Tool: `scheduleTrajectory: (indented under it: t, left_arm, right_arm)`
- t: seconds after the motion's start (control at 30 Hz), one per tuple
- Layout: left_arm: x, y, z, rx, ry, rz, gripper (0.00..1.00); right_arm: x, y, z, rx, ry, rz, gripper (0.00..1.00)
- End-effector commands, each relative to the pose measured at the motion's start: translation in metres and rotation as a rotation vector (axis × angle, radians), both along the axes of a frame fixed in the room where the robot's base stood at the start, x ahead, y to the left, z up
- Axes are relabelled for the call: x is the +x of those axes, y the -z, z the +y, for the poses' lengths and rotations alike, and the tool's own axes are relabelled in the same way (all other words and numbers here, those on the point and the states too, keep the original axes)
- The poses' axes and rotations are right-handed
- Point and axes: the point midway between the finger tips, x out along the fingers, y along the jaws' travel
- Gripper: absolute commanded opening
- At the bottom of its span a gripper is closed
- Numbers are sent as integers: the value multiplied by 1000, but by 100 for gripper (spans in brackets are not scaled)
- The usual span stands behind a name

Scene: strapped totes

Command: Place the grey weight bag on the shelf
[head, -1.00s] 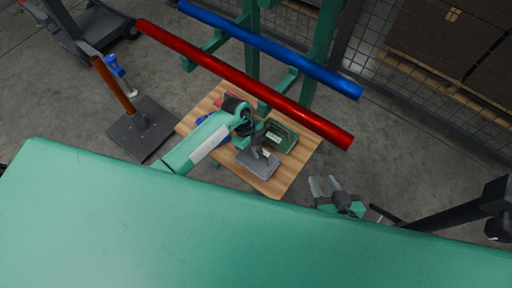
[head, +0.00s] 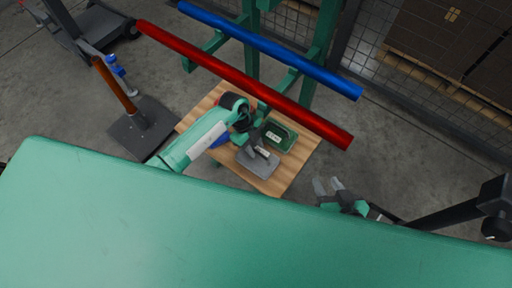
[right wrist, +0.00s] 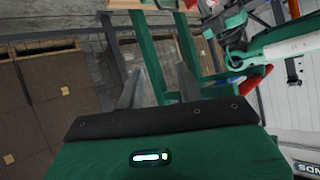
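The grey weight bag (head: 258,165) lies on the wooden tabletop (head: 267,186), near its front edge, in the head view. A small pale patch shows on its upper side. My left gripper (head: 257,149) points down at the bag from above, its fingers at or just over the bag's back part. I cannot tell whether they are shut on it. My right gripper (head: 328,186) is right of the table, its fingers apart with nothing between them. Its open fingers also show in the right wrist view (right wrist: 158,88). I cannot identify a separate shelf for certain.
A green bag (head: 281,136) with a white label lies just behind the grey one. A blue item (head: 220,141) is partly hidden by my left arm. A red bar (head: 250,85) and a blue bar (head: 270,47) cross behind the table on a green rack.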

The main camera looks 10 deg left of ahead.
Motion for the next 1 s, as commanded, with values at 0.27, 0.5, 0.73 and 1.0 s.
scheduleTrajectory:
  t: [0.27,0.5,0.73,1.0]
  left_arm:
    - [21,-13,50,5,-4,0,34]
    - [39,-13,96,5,-3,1,34]
    - [47,-13,115,2,-1,0,34]
    - [48,-13,116,1,0,-1,34]
  right_arm:
    - [-4,1,-12,-49,7,83,36]
    - [-5,2,-15,-59,9,101,36]
    - [-5,2,-15,-62,9,105,36]
    - [-5,3,-16,-62,9,105,36]
